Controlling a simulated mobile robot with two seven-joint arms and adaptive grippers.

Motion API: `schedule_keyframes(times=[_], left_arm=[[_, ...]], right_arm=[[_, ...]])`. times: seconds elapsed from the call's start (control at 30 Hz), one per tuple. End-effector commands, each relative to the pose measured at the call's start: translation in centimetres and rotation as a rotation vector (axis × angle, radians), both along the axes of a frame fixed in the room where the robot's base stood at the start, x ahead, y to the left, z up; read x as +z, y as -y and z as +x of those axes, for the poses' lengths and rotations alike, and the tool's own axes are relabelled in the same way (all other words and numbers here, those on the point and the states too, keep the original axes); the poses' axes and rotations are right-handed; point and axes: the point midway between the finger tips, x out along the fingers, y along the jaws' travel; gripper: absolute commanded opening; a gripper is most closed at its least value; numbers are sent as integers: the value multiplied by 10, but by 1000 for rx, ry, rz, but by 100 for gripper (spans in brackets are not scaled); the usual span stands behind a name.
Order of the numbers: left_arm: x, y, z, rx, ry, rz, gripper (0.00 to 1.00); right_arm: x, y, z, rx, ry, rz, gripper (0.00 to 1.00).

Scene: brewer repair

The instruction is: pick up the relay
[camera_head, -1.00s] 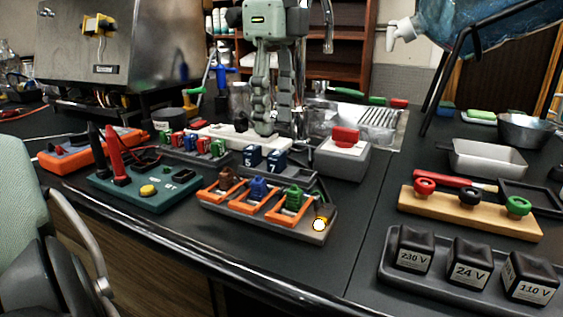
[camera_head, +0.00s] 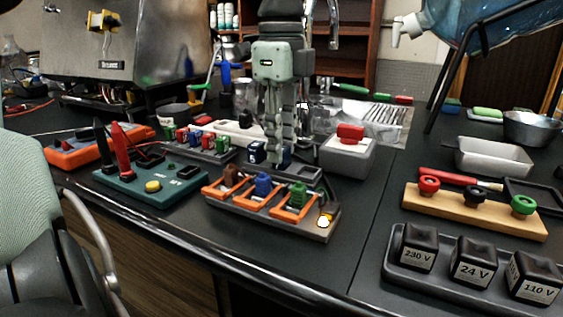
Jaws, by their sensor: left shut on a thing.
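Two small dark blue blocks with white marks, which look like the relays, are in the grey tray (camera_head: 300,173) at the middle of the bench. The left block (camera_head: 256,152) stands free in it. My left gripper (camera_head: 281,160) points straight down over the right one and is shut on it. The fingers hide most of that block, and I cannot tell whether it is clear of the tray. My right gripper is not in view.
In front lies a grey board (camera_head: 312,229) with orange frames, coloured parts and a lit lamp. A grey box with a red top (camera_head: 349,152) stands close on the right. A teal meter (camera_head: 165,190) is on the left, and black voltage blocks (camera_head: 473,262) are front right.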

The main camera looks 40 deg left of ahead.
Motion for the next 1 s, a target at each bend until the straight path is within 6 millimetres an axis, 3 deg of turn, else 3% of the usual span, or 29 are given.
schedule_keyframes(times=[0.1,0.43,0.67,0.77,1.0], left_arm=[[0,0,0,0,1,0,1],[6,0,0,0,2,2,1],[40,0,1,1,4,4,1],[52,-6,-18,-1,6,0,1],[84,-25,-69,0,7,0,1]], right_arm=[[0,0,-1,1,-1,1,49],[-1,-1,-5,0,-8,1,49],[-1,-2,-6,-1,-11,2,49],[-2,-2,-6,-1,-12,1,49],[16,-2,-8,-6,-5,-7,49]])
